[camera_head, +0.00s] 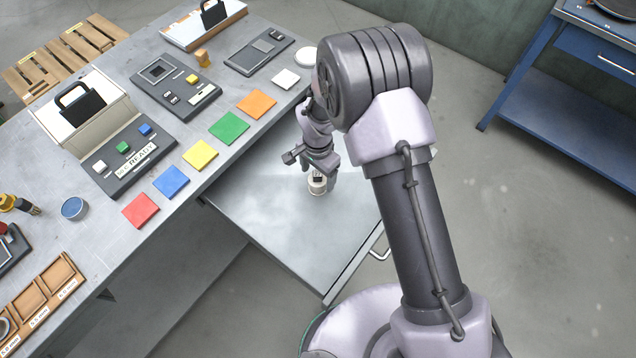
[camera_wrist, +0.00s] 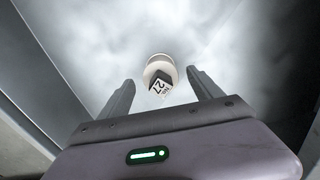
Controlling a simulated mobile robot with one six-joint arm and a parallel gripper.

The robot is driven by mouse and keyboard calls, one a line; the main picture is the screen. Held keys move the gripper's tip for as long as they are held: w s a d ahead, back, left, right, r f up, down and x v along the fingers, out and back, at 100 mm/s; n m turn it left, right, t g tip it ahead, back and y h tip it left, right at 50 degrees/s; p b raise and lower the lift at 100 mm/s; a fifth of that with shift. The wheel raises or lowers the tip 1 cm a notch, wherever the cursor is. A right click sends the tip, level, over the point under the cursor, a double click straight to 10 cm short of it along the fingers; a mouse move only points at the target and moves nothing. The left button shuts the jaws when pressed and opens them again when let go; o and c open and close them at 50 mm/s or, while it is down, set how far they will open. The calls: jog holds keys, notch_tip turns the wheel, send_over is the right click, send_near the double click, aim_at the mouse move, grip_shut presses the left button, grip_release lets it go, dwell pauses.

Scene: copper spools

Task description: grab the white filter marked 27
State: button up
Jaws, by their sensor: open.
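The white filter marked 27 (camera_wrist: 159,72) stands in the open drawer (camera_head: 290,240). In the wrist view its label with "27" shows dark and white, and the filter sits between and just beyond my fingertips. In the head view the filter (camera_head: 318,187) is right below my gripper (camera_head: 320,172), partly covered by it. My gripper (camera_wrist: 158,82) is open, with one finger to each side of the filter and visible gaps between. I cannot tell whether the fingers reach down around it.
The drawer is otherwise bare, with a handle (camera_head: 379,254) at its right edge. The grey workbench (camera_head: 100,240) above holds coloured squares, such as a green one (camera_head: 229,128), and several devices. A blue table (camera_head: 570,120) stands at the right.

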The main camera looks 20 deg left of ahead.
aim_at(318, 182)
notch_tip(318, 182, down, 5)
jog(key=shift+r+b, duration=0.15)
jog(key=shift+b, duration=0.7)
jog(key=shift+r, duration=0.15)
jog(key=c, duration=1.5)
